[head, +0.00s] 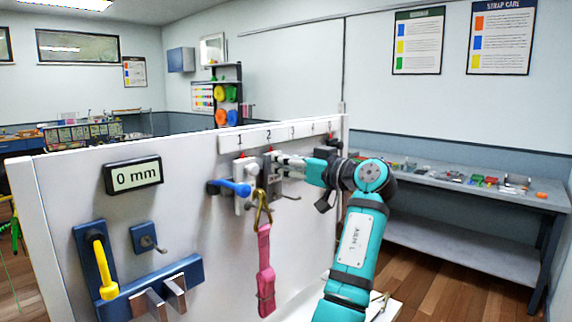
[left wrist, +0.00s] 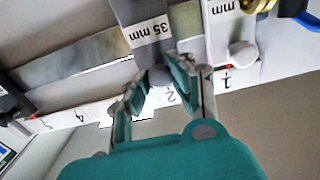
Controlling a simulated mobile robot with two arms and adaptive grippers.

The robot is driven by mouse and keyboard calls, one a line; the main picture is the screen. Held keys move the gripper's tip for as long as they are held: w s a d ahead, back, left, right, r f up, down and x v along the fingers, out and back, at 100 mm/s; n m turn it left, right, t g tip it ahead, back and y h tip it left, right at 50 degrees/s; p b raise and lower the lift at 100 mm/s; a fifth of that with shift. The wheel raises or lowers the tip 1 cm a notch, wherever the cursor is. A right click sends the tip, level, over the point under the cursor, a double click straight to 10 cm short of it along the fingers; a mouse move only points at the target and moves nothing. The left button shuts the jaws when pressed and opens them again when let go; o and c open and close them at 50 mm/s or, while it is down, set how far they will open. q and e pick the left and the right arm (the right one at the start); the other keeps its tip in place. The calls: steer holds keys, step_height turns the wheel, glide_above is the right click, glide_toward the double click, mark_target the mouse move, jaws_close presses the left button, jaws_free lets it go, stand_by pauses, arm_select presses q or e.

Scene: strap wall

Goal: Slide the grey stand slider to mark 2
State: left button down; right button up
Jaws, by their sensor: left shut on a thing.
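The grey stand slider (head: 274,178) sits on the wall panel's rail just below mark 2. In the left wrist view the grey slider (left wrist: 140,14) has a label reading 35 mm and a round grey knob (left wrist: 158,76). My left gripper (head: 281,163) is shut on that knob; its fingers (left wrist: 157,80) lie either side of it. Mark 2 (left wrist: 170,97) is close by the knob on the white number strip (head: 253,137). In the head view a red pointer shows near mark 2; in the wrist view it is hidden, so exact alignment cannot be told. My right gripper is not in view.
A white slider (left wrist: 225,38) stands at mark 1, beside a blue peg (head: 232,187). A pink strap (head: 264,262) hangs from a brass hook below the sliders. A black slider (head: 325,153) is near mark 5. The display (head: 133,176) reads 0 mm. The rail between marks 3 and 4 looks clear.

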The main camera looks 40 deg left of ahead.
arm_select(q)
steer(key=c, duration=1.3)
jaws_free()
steer(key=shift+o, duration=1)
steer(key=s+d, duration=0.1)
steer(key=d, duration=1.1)
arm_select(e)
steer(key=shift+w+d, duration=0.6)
